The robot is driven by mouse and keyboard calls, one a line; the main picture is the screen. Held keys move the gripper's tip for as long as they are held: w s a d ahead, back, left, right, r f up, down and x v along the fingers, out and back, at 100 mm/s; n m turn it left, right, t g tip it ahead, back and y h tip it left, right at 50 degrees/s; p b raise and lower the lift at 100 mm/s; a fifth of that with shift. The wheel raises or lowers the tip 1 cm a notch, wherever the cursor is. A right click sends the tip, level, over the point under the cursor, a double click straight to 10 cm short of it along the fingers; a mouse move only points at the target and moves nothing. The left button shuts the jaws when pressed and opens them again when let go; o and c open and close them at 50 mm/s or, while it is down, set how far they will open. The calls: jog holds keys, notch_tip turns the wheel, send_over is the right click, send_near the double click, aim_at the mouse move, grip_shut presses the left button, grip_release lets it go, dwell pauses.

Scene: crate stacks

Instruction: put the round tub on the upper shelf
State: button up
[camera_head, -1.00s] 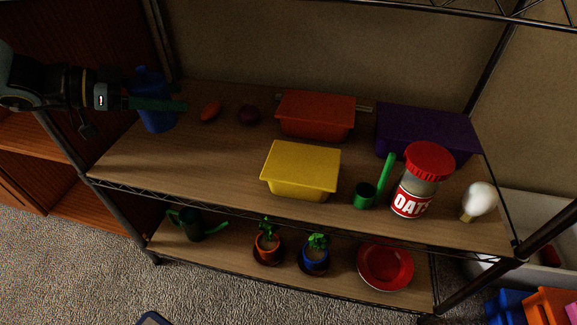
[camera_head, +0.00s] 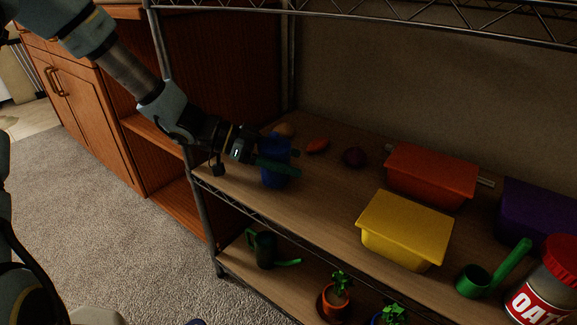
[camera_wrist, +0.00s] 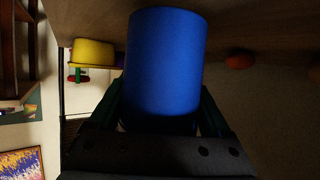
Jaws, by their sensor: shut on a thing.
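The round tub is a plain blue cylinder, seen at the left end of the rack's upper wooden shelf (camera_head: 215,172) in the head view (camera_head: 276,178). It fills the middle of the wrist view (camera_wrist: 164,60). My gripper (camera_head: 277,165) is shut on it, with a dark green finger across its front. In the wrist view the fingers flank its sides (camera_wrist: 160,108). The tub looks upright, its base at or very near the shelf board; I cannot tell whether it touches. Its far side is hidden.
Behind and right of the tub lie a brown item (camera_head: 284,130), an orange item (camera_head: 317,146) and a dark purple one (camera_head: 353,157). Red (camera_head: 430,175) and yellow (camera_head: 405,230) boxes stand farther right. A metal post (camera_head: 178,110) rises at the left.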

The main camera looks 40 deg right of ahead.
jog(key=shift+f, duration=0.3)
jog(key=o, duration=1.2)
jog(key=shift+c, duration=0.2)
jog(key=shift+w+r, duration=0.1)
jog(key=shift+r, duration=0.05)
jog(key=p+v, duration=0.3)
jog(key=v, duration=0.8)
jog(key=shift+w+a+r+p, duration=0.15)
jog(key=shift+a+p, duration=0.15)
jog(key=shift+a, duration=0.05)
